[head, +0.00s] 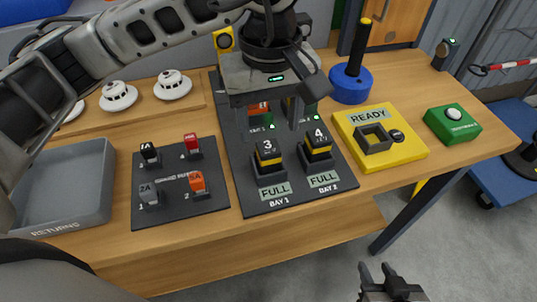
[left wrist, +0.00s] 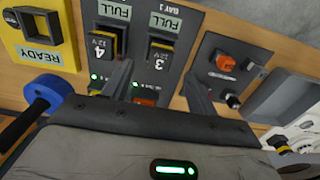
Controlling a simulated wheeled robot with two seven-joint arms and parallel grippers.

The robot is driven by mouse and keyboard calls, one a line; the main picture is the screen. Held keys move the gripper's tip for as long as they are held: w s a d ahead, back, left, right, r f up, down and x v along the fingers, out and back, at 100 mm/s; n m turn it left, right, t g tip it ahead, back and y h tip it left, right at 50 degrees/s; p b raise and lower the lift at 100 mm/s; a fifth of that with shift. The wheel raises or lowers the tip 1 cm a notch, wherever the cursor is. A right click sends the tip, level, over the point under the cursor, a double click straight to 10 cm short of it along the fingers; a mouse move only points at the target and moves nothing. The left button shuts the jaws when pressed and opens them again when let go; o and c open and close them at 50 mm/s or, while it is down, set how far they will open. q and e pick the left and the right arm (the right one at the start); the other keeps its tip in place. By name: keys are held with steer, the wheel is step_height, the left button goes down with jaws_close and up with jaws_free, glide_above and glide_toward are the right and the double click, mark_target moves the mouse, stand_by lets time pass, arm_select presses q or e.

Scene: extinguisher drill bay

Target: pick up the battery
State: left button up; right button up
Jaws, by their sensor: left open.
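Battery 3 (head: 268,157) and battery 4 (head: 318,146), black with yellow bands, stand in the front bays of a dark charging panel (head: 240,182), above FULL labels. In the left wrist view, battery 3 (left wrist: 162,48) and battery 4 (left wrist: 107,44) show near the top. An orange-topped battery (head: 258,108) sits in a rear bay, partly hidden by my left gripper. My left gripper (head: 268,122) is open above the panel, with nothing seen between its fingers (left wrist: 157,83). My right gripper (head: 377,272) is open and apparently empty at the bottom edge, away from the table.
A smaller dark board (head: 180,210) with several red, orange, grey and black pieces lies left of the panel. A yellow READY block (head: 408,150), blue-based post (head: 350,84) and green button box (head: 452,125) stand to the right.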

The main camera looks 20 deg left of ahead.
mark_target(268, 146)
arm_select(q)
steer(key=shift+w+a+f+p, duration=0.1)
steer(key=shift+f+p, duration=0.25)
steer(key=shift+f, duration=1.35)
steer(key=shift+w+a+f+p, duration=0.1)
steer(key=shift+f+p, duration=0.25)
steer(key=shift+f, duration=1.3)
steer(key=c, duration=1.3)
